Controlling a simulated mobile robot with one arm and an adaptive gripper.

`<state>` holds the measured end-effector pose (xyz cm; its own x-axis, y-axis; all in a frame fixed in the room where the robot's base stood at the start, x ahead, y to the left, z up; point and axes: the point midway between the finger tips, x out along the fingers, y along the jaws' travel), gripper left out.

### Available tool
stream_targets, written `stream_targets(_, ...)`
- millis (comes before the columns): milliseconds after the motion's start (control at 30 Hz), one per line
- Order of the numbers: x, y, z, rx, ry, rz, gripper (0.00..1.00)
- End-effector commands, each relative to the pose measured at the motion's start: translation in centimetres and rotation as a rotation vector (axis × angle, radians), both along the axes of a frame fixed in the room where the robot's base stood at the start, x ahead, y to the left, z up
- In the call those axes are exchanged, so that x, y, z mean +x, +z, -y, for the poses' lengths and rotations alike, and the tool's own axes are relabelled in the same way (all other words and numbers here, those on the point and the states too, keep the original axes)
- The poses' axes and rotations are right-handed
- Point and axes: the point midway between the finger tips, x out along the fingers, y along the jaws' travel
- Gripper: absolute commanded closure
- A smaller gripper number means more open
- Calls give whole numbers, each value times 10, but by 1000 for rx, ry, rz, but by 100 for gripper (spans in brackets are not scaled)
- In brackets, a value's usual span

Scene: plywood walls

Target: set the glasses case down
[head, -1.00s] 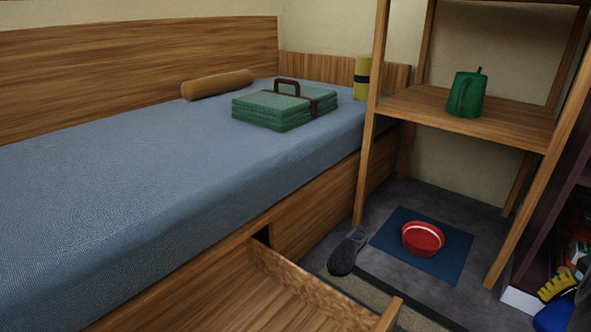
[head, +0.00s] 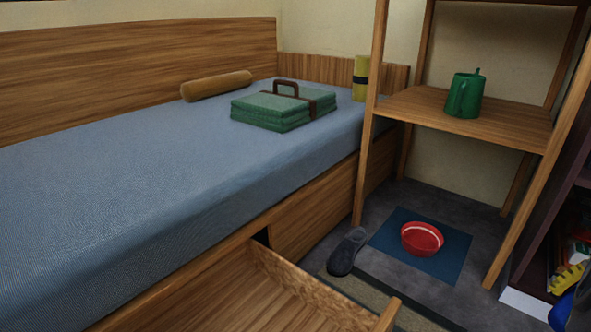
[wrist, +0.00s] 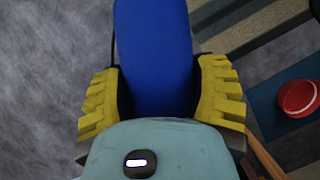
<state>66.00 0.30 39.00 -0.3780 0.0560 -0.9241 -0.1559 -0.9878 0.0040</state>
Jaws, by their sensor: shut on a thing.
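The glasses case (wrist: 153,45) is a long blue case with a rounded end. In the wrist view it lies between the two yellow ridged fingers of my gripper (wrist: 158,92), which is shut on it. Its near end is hidden behind the teal body of my gripper. Grey floor shows beyond the case, and I see no surface touching it. In the head view only part of my gripper (head: 568,280) shows at the lower right edge, with the blue case (head: 560,314) partly cut off below it.
A red bowl (head: 421,239) sits on a blue mat (head: 388,238), with a dark slipper (head: 346,252) beside it. An open drawer (head: 225,300) juts from under the bed (head: 110,190). A wooden shelf (head: 410,108) holds a green watering can (head: 464,95).

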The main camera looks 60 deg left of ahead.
Motion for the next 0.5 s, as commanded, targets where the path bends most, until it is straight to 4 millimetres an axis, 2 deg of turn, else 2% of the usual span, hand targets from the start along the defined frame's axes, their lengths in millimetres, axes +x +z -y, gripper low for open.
stream_targets(500, 2, 16, 5, -9, 42, 1, 74)
